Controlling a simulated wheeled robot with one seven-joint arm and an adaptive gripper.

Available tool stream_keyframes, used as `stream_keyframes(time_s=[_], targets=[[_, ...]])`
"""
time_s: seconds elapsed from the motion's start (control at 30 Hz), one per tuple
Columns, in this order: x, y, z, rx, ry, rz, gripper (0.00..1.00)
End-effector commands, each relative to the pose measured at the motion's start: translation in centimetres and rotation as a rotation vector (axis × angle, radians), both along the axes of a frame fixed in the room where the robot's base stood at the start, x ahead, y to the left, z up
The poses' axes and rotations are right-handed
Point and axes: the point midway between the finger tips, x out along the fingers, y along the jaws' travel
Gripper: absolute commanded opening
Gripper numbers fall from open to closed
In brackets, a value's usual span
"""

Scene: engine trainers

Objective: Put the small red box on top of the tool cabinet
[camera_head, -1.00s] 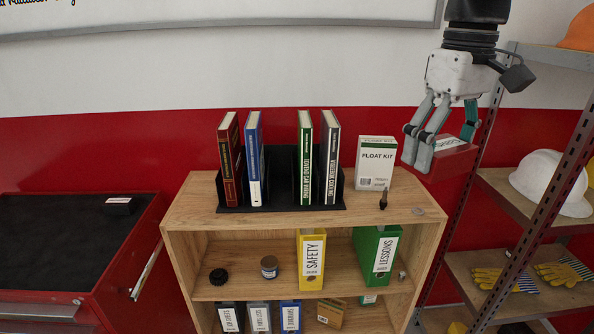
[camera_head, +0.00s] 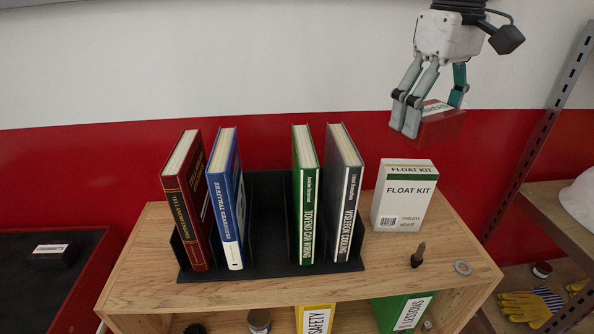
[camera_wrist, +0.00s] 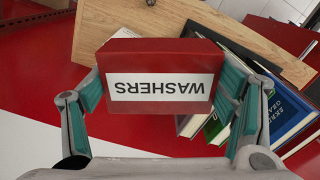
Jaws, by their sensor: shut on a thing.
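The small red box (camera_head: 438,124) is held in my gripper (camera_head: 430,112) in the air, above and behind the right part of the wooden shelf. In the wrist view the red box (camera_wrist: 160,122) sits between the two teal-padded fingers of my gripper (camera_wrist: 160,105), with a white label reading WASHERS upside down. The red tool cabinet (camera_head: 90,290) is at the lower left of the head view, only partly in frame. Its dark top (camera_head: 30,295) carries a small black box (camera_head: 52,254) with a white label.
A metal rack (camera_head: 540,135) stands at the right. The cabinet top is mostly clear.

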Motion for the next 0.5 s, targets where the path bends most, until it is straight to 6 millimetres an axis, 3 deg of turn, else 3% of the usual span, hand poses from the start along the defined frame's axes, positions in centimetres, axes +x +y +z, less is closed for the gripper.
stream_keyframes(time_s=[0.17,0.5], targets=[[-0.2,0.0,-2.6,0.001,0.006,0.000,0.48],[-0.3,0.0,-11.0,0.000,0.007,0.000,0.48]])
